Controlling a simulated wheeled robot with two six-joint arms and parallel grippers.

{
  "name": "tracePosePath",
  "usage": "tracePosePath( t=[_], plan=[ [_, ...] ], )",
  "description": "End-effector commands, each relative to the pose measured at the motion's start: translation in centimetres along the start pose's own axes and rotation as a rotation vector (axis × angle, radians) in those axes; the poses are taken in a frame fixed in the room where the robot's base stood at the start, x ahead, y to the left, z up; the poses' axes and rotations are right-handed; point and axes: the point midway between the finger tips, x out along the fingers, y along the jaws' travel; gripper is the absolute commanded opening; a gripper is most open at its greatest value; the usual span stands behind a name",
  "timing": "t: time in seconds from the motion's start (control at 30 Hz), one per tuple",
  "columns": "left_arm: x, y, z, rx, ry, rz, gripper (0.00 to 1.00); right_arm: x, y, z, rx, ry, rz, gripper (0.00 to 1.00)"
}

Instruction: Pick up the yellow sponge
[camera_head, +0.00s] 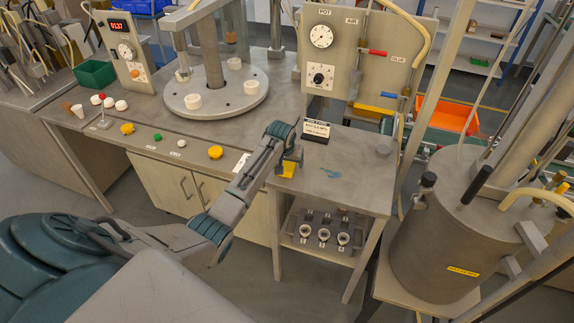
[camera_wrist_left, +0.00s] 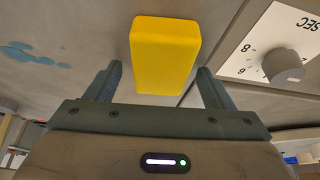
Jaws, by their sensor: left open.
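The yellow sponge (camera_head: 287,169) lies on the grey bench top near its front edge, partly hidden by my left gripper in the head view. In the left wrist view the sponge (camera_wrist_left: 165,50) is a plain yellow block just ahead of the jaws, lined up with the gap between the fingers. My left gripper (camera_head: 291,158) is over the sponge with its fingers apart; it also shows in the left wrist view (camera_wrist_left: 159,72). Neither finger visibly touches the sponge. My right gripper is not in view.
A dial plate (camera_wrist_left: 280,55) is close beside the sponge. A blue smear (camera_head: 331,173) marks the bench to its right. A black-and-white sign (camera_head: 317,130) stands behind. A round turntable (camera_head: 212,98) with white cups is at back left. A large grey cylinder (camera_head: 450,235) stands at right.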

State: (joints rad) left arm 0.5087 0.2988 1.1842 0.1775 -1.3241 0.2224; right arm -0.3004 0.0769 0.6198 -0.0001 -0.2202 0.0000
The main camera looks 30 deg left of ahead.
Motion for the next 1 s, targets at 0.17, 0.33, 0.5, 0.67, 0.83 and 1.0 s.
tracePosePath(
  t=[0.17, 0.33, 0.5, 0.67, 0.83, 1.0],
  plan=[
    [0.0, 0.0, 0.0, 0.000, 0.000, 0.000, 0.75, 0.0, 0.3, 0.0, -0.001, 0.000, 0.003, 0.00],
    [0.0, 0.0, 0.0, 0.000, 0.000, 0.000, 0.44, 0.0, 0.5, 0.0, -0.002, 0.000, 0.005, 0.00],
    [0.0, 0.0, 0.0, 0.000, 0.000, 0.000, 0.28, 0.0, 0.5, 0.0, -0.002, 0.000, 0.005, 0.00],
    [0.0, 0.0, 0.0, 0.000, 0.000, -0.001, 0.28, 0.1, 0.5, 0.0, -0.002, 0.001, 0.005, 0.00],
    [-0.4, 0.0, -0.2, 0.000, 0.002, 0.000, 0.28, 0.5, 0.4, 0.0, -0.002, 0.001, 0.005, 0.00],
    [-2.2, -0.1, -1.1, 0.000, 0.005, -0.001, 0.28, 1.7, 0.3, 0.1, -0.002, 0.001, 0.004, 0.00]
  ],
)
